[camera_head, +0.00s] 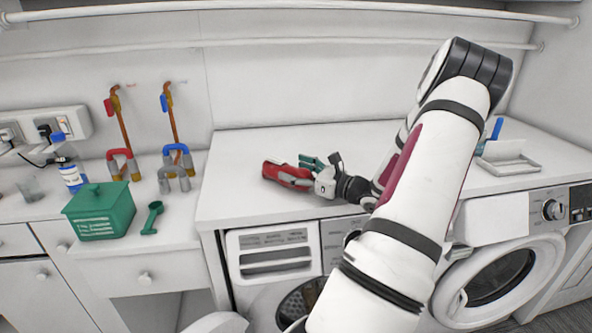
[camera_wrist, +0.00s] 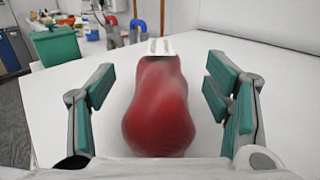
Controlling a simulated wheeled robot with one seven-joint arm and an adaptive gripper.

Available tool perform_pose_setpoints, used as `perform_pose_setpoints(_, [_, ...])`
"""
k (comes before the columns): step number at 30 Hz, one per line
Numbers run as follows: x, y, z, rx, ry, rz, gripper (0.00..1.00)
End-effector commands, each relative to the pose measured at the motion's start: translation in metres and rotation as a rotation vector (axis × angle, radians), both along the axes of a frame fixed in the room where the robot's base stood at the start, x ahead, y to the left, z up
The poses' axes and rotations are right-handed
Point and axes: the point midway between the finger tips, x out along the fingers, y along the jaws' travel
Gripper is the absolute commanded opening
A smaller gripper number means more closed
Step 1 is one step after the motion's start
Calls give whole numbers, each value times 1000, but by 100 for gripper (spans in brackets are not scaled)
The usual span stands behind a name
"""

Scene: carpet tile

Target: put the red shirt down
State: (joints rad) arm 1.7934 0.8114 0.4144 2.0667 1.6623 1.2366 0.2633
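My gripper (camera_head: 312,172) reaches in from the right, low over the counter. In the wrist view my gripper (camera_wrist: 163,100) is spread wide, with a clear gap between the shirt and the pads on both sides. The shirt's underside is hidden, but it appears to rest on the counter.
A green box (camera_head: 100,210) and a green scoop (camera_head: 152,217) stand on the left counter, near red and blue pipe fittings (camera_head: 178,160). A white tray (camera_head: 508,160) sits at the right. Counter around the shirt is clear. A washer (camera_head: 497,275) is below right.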

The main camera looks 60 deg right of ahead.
Motion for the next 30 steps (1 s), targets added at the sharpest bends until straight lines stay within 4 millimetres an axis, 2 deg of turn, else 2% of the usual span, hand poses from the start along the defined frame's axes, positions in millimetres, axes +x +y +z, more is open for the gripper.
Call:
perform_pose_setpoints(8, [-1, 0, 4, -1, 0, 0, 71])
perform_pose_setpoints(11, [-10, 0, 3, -1, 1, -3, 71])
perform_pose_setpoints(24, [-94, 10, 3, -1, 1, -3, 71])
perform_pose_setpoints(30, [-115, 12, 3, 0, 0, -1, 71])
